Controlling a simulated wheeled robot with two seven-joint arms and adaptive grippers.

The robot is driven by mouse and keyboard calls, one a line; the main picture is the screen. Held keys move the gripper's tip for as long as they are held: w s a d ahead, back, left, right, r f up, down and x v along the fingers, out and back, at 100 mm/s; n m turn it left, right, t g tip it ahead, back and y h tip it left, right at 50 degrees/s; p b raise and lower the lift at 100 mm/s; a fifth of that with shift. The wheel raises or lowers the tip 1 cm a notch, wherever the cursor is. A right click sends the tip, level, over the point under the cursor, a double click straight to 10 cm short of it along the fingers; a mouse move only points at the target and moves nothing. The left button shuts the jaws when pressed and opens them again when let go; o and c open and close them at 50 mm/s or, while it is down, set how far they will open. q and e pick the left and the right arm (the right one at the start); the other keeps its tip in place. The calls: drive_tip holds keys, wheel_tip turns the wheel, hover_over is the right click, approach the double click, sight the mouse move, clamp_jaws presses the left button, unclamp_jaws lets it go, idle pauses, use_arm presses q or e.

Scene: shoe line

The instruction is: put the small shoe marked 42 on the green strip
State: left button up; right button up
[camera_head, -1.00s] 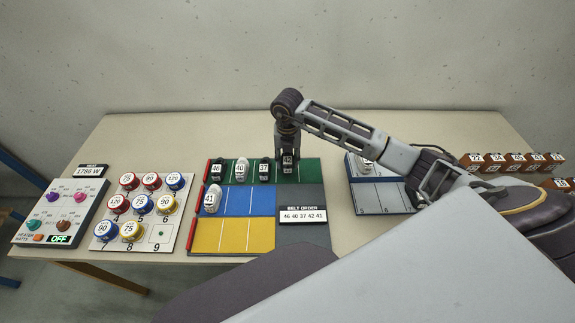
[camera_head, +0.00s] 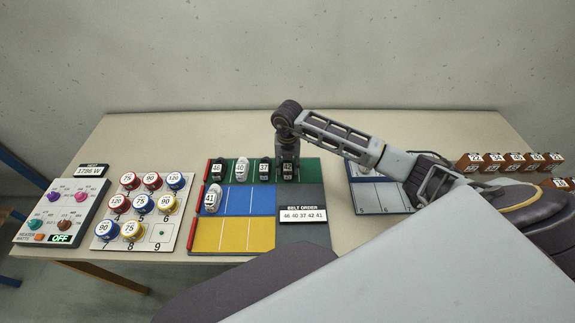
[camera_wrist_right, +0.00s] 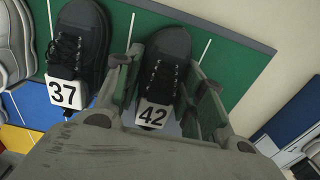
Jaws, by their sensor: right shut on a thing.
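The small black shoe marked 42 (camera_head: 288,171) is at the right part of the green strip (camera_head: 309,170), in the fourth place from the left. My right gripper (camera_head: 287,160) comes down over it and is shut on it. In the right wrist view the shoe (camera_wrist_right: 164,70) lies between the two fingers (camera_wrist_right: 160,95), its white 42 tag facing the camera, over the green surface. I cannot tell whether its sole touches the strip. My left gripper is not in view.
Shoes 46 (camera_head: 217,168), 40 (camera_head: 241,169) and 37 (camera_head: 264,169) stand left of it on the green strip; 37 is close beside the gripper. Shoe 41 (camera_head: 212,198) stands on the blue strip (camera_head: 238,202). The yellow strip (camera_head: 235,235) is empty. A sign (camera_head: 303,215) reads 46 40 37 42 41.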

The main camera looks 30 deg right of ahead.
sight(287, 162)
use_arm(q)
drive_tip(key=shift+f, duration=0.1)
use_arm(e)
drive_tip(key=shift+f, duration=0.15)
drive_tip(key=o, duration=1)
drive_tip(key=shift+r, duration=0.3)
wheel_tip(287, 162, up, 10)
drive_tip(key=shift+f+b, duration=0.1)
drive_tip(key=shift+b, duration=0.5)
drive_tip(key=shift+r, duration=0.9)
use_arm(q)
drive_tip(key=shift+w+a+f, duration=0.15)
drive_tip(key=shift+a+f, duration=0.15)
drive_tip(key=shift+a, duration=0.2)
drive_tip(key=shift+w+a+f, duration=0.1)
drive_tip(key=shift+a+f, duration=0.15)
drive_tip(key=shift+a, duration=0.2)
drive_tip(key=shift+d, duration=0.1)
